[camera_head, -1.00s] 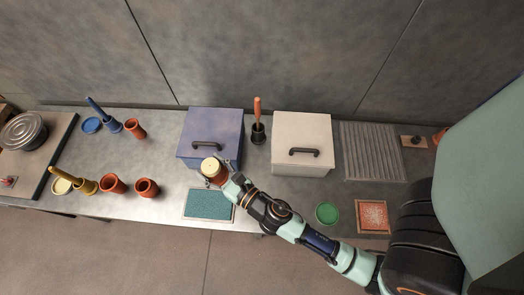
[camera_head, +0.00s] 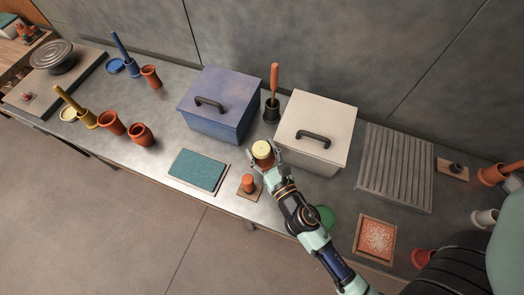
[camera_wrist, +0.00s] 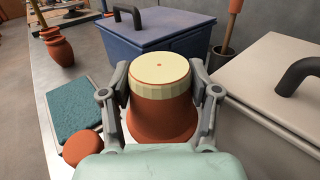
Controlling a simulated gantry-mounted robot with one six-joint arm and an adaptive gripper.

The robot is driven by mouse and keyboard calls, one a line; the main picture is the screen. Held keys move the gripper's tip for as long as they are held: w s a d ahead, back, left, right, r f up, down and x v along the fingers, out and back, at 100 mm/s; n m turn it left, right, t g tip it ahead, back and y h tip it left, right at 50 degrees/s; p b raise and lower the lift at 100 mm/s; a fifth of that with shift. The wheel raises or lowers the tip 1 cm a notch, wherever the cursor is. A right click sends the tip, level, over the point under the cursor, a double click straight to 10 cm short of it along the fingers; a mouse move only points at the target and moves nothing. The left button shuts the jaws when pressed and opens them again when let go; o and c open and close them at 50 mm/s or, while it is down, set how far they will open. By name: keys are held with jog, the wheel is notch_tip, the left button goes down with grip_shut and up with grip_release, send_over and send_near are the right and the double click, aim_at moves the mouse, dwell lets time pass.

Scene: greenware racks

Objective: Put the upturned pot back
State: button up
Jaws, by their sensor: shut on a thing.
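My gripper (camera_head: 263,156) is shut on a terracotta pot (camera_head: 262,149) and holds it in front of the gap between the blue and white boxes. The pot is upside down: its cream end, with a small orange dot, faces up and its body widens downward. In the wrist view, the fingers (camera_wrist: 160,84) press on both sides of the pot (camera_wrist: 160,115). The rim is partly hidden low in that view. I cannot tell how far it is above the bench. Other terracotta pots (camera_head: 111,124) stand at the left.
The blue lidded box (camera_head: 225,85) and the white lidded box (camera_head: 318,115) stand behind. A teal mat (camera_head: 198,170) and a small board with an orange knob (camera_head: 248,183) lie near the front. A dark holder (camera_head: 271,112) with an orange-handled tool stands between the boxes. A ribbed rack (camera_head: 395,165) is right.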

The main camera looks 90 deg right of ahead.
aim_at(262, 164)
notch_tip(262, 164, down, 10)
jog(key=b, duration=0.7)
jog(key=shift+r, duration=0.4)
jog(key=shift+f, duration=0.1)
jog(key=o, duration=0.8)
jog(key=shift+f, duration=0.15)
jog(key=shift+o, duration=1.1)
